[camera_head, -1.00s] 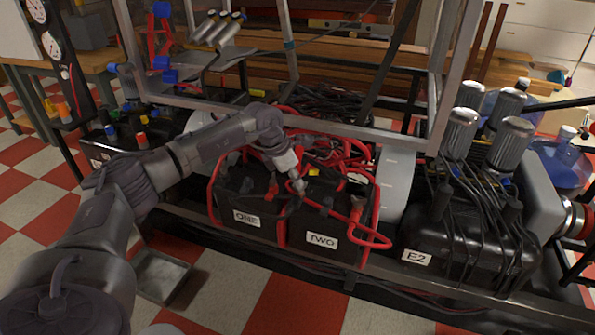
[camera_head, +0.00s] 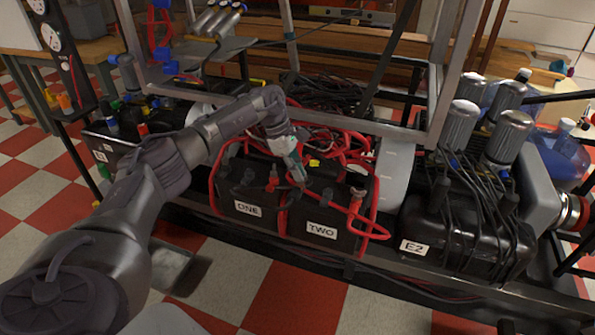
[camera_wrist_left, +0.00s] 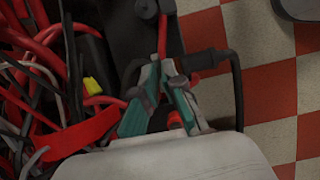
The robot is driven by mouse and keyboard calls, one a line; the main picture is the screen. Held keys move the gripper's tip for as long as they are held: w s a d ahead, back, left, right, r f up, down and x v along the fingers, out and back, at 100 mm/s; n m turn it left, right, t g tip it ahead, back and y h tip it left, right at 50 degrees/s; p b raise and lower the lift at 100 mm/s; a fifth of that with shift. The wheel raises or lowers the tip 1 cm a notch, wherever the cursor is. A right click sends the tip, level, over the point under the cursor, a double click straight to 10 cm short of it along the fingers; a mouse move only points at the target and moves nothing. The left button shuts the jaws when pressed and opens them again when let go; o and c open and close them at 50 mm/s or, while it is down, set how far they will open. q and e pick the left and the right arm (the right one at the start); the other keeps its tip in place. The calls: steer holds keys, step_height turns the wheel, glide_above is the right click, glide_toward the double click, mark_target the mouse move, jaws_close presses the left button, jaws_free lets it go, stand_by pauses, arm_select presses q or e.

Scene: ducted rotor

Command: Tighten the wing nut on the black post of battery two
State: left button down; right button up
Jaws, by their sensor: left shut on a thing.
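Battery two (camera_head: 321,245) is a black case with a white TWO label, beside battery one (camera_head: 246,222). My left gripper (camera_head: 298,181) points down at the top of battery two, near its left side by battery one. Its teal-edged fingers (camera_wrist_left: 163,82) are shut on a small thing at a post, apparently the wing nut. The fingers hide most of the nut and post, so I cannot tell how the nut sits. A red cable runs past the fingertips in the left wrist view. My right gripper is not in view.
Red cables (camera_head: 352,142) loop behind and over the batteries. A yellow cap (camera_head: 314,162) stands close to the gripper. A metal frame bar (camera_head: 290,112) crosses behind my wrist. The black E2 unit (camera_head: 450,235) stands to the right.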

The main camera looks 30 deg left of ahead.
arm_select(q)
steer(key=shift+w+r, duration=0.15)
steer(key=shift+r, duration=0.1)
steer(key=c, duration=1.3)
jaws_free()
steer(key=shift+f, duration=0.1)
steer(key=v, duration=1.2)
